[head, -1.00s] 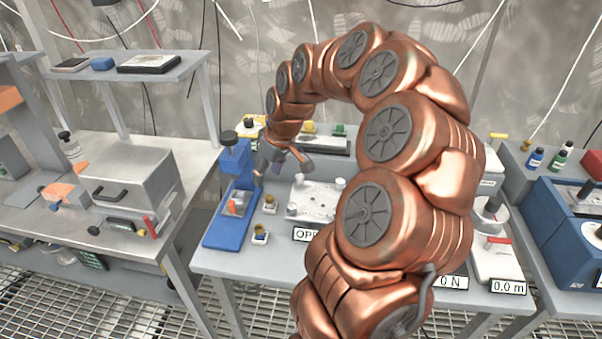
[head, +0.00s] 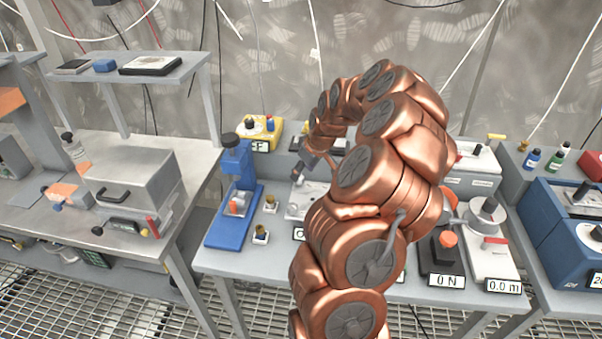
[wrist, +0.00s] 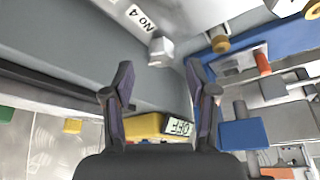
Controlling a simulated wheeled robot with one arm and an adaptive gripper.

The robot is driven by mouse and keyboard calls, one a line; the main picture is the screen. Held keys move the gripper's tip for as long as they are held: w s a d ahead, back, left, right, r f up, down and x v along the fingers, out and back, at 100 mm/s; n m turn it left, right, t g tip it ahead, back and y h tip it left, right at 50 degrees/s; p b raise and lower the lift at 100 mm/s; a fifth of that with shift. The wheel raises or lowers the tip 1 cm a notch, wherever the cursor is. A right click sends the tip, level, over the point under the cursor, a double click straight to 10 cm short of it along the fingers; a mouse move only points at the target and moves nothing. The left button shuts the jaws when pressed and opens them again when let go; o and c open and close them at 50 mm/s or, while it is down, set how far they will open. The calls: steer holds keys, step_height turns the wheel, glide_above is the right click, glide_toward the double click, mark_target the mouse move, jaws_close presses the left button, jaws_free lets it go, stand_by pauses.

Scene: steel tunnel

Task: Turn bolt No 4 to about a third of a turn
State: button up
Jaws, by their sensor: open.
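In the wrist view, a grey bolt head (wrist: 160,51) stands at the edge of a pale plate (wrist: 188,14), beside the label "No 4" (wrist: 141,17). My gripper (wrist: 160,72) is open and empty. Its two dark fingers are spread, and the bolt head appears between and just beyond their tips, apart from both. In the head view, my gripper (head: 298,173) is over the back left part of the plate (head: 297,211). My arm hides much of the plate and its other bolts.
A blue press (head: 236,190) stands left of the plate, with small brass-topped fittings (head: 260,234) between. A black unit with an orange knob (head: 446,240) and a "0 N" label (head: 445,281) is on the right.

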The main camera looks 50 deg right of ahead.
mark_target(301, 177)
steer(key=shift+p+x, duration=0.35)
steer(key=shift+x, duration=1.2)
jaws_close()
